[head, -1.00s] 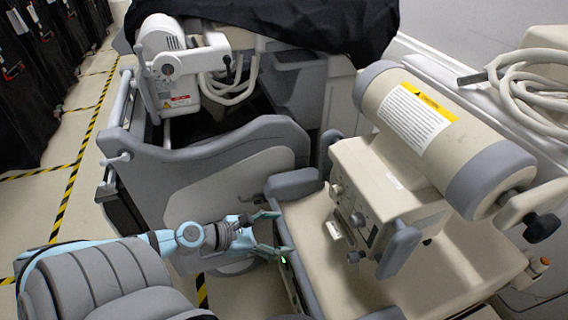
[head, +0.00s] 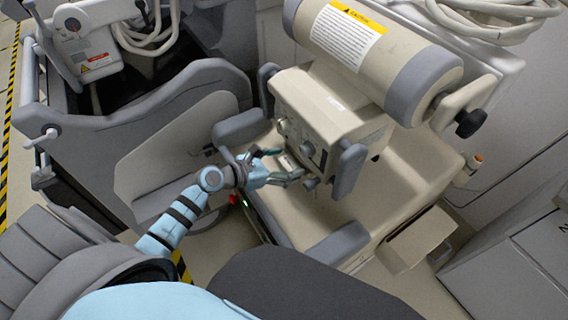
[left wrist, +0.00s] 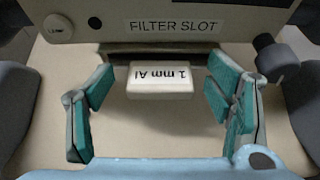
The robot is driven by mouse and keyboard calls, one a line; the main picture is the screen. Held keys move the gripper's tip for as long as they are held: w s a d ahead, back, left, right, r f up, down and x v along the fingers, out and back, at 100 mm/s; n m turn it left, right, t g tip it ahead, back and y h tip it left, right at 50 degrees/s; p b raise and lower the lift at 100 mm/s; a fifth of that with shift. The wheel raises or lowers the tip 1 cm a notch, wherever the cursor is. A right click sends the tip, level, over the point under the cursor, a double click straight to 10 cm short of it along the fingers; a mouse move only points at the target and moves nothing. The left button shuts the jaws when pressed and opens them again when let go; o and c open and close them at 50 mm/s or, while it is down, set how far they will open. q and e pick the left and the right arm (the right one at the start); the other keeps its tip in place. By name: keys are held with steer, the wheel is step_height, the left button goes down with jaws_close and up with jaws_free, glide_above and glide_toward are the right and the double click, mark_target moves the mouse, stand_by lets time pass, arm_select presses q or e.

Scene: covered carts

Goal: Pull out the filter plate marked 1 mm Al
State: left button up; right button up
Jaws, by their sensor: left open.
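The filter plate's white tab (left wrist: 160,80), marked 1 mm Al, shows in the left wrist view. Its lettering appears upside down there. It sticks out below the FILTER SLOT label (left wrist: 172,27) on the beige collimator housing (head: 330,110). My left gripper (left wrist: 160,105) is open, with its green-padded fingers on either side of the tab and apart from it. In the head view my left gripper (head: 275,166) is in front of the housing's control face, and the tab is hard to make out. My right gripper is not in view.
The large beige tube (head: 375,50) with a caution label lies above the housing. A dark knob (left wrist: 275,57) sits right of the slot.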

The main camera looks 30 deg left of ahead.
arm_select(q)
steer(key=c, duration=1.3)
steer(key=shift+s+a+b, duration=0.1)
steer(key=shift+s+a, duration=0.8)
steer(key=shift+s, duration=0.6)
steer(key=shift+s+a+b, duration=0.15)
steer(key=shift+s+a, duration=0.7)
steer(key=shift+s, duration=0.65)
steer(key=shift+s+a+b, duration=0.1)
steer(key=shift+s+a, duration=0.8)
steer(key=shift+s, duration=0.6)
steer(key=shift+r, duration=0.1)
